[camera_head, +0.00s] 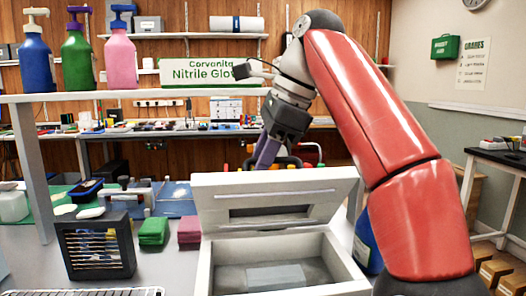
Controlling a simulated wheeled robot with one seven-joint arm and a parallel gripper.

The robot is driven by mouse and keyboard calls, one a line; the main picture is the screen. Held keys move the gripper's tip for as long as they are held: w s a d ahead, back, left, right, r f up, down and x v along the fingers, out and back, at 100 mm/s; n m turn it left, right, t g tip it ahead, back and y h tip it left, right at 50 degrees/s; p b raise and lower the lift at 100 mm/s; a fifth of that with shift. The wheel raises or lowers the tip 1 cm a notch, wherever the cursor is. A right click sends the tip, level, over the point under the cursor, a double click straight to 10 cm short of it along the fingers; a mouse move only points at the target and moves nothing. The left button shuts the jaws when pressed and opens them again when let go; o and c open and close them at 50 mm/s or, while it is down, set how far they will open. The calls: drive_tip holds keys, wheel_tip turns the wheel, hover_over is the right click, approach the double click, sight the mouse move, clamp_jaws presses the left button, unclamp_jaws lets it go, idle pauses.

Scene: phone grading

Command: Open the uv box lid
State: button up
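The uv box (218,250) is a white box at the bottom centre of the head view. Its lid (325,190) is raised and tilted up, showing its inner side with a dark recessed panel. A grey block or plate (275,277) lies inside the box. My gripper (268,153) is above and behind the lid's upper edge, pointing down. One greyish finger shows. The lid may hide the fingertips, so I cannot tell whether they touch it or how wide they are.
A dark slotted rack (97,248) stands left of the box, with green (154,231) and pink (189,230) cloth stacks between. A blue bottle (366,245) is close to the box's right. A shelf (130,95) with pump bottles and a glove box (208,72) is upper left.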

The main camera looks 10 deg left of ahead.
drive_tip(key=shift+s+r, duration=0.3)
drive_tip(key=shift+r, duration=0.1)
drive_tip(key=shift+s+d, duration=0.1)
drive_tip(key=shift+s, duration=0.1)
